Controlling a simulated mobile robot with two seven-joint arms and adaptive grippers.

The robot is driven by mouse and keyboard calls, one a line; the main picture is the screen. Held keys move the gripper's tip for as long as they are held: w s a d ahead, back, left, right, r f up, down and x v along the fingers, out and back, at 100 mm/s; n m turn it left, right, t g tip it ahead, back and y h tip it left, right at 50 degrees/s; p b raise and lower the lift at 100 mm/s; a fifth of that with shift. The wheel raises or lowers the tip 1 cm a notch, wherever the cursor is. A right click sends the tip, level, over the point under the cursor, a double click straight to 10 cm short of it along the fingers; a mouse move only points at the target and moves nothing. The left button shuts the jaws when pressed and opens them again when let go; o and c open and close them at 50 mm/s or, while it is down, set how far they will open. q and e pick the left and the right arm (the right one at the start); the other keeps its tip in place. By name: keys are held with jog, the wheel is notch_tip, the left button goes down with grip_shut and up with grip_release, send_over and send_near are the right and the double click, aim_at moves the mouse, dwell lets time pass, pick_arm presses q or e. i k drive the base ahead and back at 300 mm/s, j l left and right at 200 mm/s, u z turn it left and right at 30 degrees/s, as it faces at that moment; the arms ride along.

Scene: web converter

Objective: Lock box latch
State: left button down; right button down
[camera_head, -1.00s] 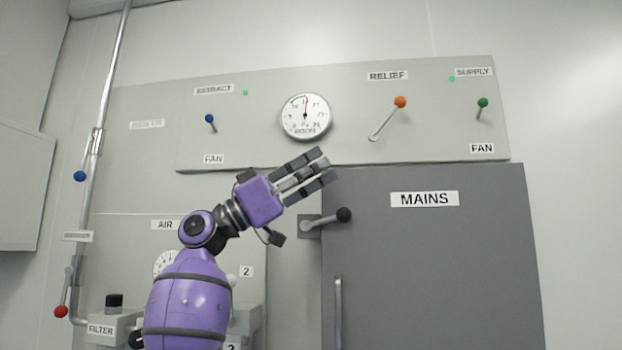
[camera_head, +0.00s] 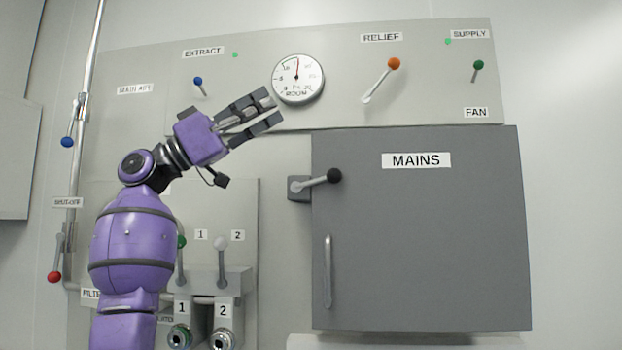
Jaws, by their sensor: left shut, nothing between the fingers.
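The grey MAINS box (camera_head: 425,240) is on the wall at the right, with its door flush in its frame. Its latch is a short lever with a black knob (camera_head: 334,176), on a small plate (camera_head: 299,188) at the door's upper left edge. The lever points right and slightly up, its knob over the door. A vertical door handle (camera_head: 328,270) is lower on the door. My left gripper (camera_head: 268,108) is shut and empty, up and left of the latch and apart from it, in front of the upper panel just below the gauge. My right gripper is out of view.
The upper panel holds a round gauge (camera_head: 298,78), a blue-knobbed lever (camera_head: 198,82), an orange-knobbed RELIEF lever (camera_head: 393,64) and a green-knobbed lever (camera_head: 478,66). Pipes with levers run down the left. The space before the door is clear.

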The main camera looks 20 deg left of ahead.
aim_at(333, 176)
jog(key=k, duration=1)
